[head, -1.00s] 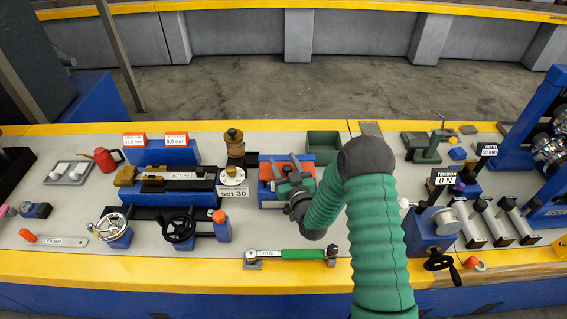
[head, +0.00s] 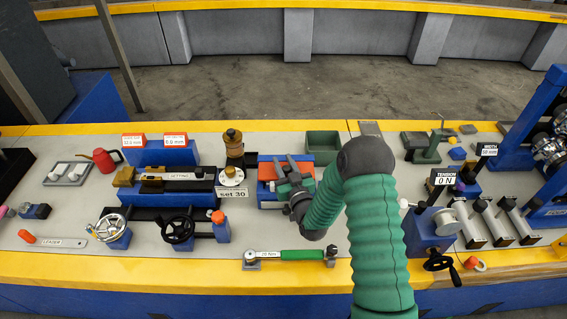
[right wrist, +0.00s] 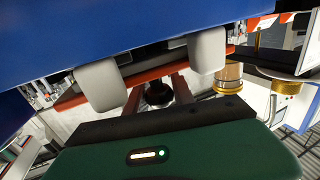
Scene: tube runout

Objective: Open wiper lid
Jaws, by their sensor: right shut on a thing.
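The wiper unit (head: 266,171) is a low box with blue and orange-red parts in the middle of the bench in the head view. My right gripper (head: 284,169) reaches over it from the right and covers much of its top. In the right wrist view my right gripper's two pale fingers (right wrist: 155,68) lie at the edge of a large blue panel (right wrist: 100,28), with an orange-red strip (right wrist: 150,76) beyond. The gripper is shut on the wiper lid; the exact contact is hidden. How far the lid is raised cannot be told. My left gripper is out of view.
A brass-coloured stack (head: 234,145) and the "set 30" sign (head: 233,194) stand close to the left. A green bin (head: 323,142) is behind to the right. A green-handled wrench (head: 300,255) lies in front. Bare bench shows between the wiper unit and the wrench.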

